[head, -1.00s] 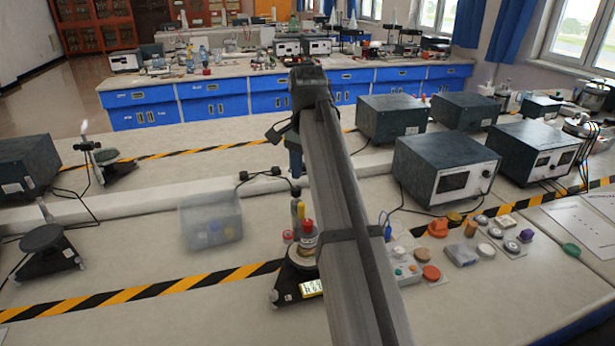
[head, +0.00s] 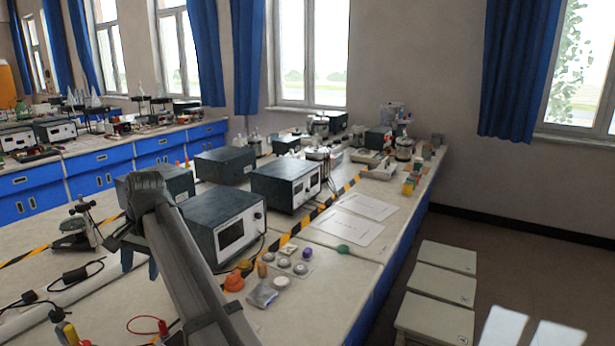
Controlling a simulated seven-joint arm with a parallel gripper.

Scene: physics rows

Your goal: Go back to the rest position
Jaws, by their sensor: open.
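My arm reaches up from the bottom of the head view, left of centre. My gripper (head: 138,266) hangs from its far end, pointing down over the bench (head: 335,270). It is small and partly hidden behind the arm. What shows of it is open, and I see nothing held in it. It is in front of and to the left of a dark instrument box (head: 222,228).
More instrument boxes (head: 286,183) stand behind. Orange, grey and purple knobs (head: 307,253) lie right of my arm, near white sheets (head: 346,228). A small stand (head: 76,232) and cables are on the left. Pale stools (head: 440,290) stand on the floor at right.

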